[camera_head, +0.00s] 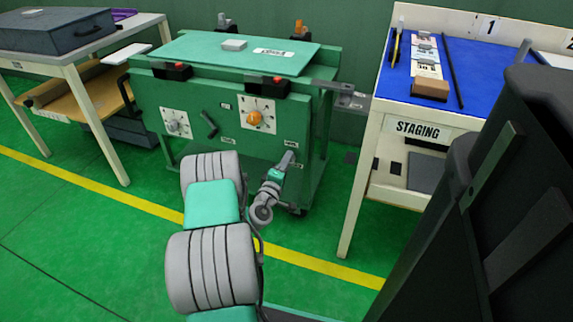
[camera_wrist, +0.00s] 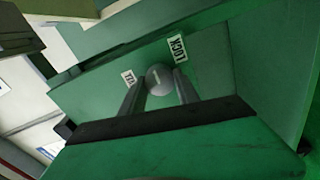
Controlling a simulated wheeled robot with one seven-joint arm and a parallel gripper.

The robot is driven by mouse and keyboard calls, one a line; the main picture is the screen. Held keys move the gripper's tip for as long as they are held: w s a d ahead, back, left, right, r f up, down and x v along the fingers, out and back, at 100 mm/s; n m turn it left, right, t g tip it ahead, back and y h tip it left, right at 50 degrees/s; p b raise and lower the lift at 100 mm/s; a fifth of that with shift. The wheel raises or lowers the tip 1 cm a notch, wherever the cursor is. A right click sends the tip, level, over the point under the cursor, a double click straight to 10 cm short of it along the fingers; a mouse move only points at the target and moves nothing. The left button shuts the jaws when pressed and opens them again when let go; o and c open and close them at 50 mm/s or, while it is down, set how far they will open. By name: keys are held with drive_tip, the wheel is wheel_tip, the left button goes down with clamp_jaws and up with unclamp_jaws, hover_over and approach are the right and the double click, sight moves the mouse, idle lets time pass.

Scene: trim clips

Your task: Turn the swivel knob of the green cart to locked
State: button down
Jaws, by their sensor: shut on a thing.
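The green cart (camera_head: 215,105) stands ahead with its panel facing me. In the wrist view, the grey round swivel knob (camera_wrist: 158,79) sits between the two fingers of my gripper (camera_wrist: 158,92), which is shut on it. The knob has a short white mark on its face. A LOCK label (camera_wrist: 177,49) is above and right of the knob, and a second label (camera_wrist: 129,78), too tilted to read surely, is at its left. In the head view my gripper (camera_head: 288,161) reaches the panel's lower right and hides the knob.
The panel also has an orange knob (camera_head: 254,118), a grey knob (camera_head: 173,122) and a black lever (camera_head: 209,125). A staging table (camera_head: 419,128) with a blue top stands close at right. Another table (camera_head: 72,62) is at left. Green floor is free in front.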

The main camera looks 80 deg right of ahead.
idle(0.4)
drive_tip(key=c, duration=0.9)
unclamp_jaws()
drive_tip(key=a+p, duration=0.1)
drive_tip(key=a, duration=0.6)
drive_tip(key=shift+w+a, duration=0.4)
